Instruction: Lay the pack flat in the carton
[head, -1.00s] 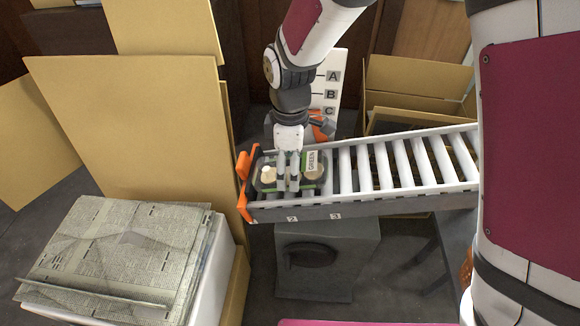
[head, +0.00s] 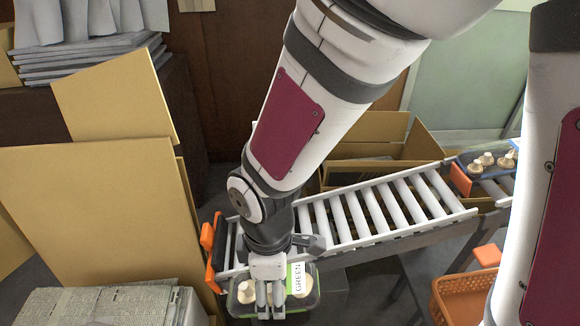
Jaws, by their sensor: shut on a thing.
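My gripper (head: 270,312) is shut on the pack (head: 310,303), a clear tray of pale mushrooms with a white and green label reading GREEN. The fingers cover the middle of the pack. The pack looks roughly level and is held in front of the roller conveyor's lower left end. An open brown carton (head: 423,138) stands behind the conveyor, its inside partly hidden by the arm and rollers. Large cardboard panels (head: 90,215) stand at the left; I cannot tell which carton they belong to.
The roller conveyor (head: 388,213) slopes across the middle, with orange end pieces (head: 211,250) at its left. Another mushroom pack (head: 487,163) sits at its right end. An orange basket (head: 465,298) is at lower right. Newspaper (head: 95,308) lies at lower left.

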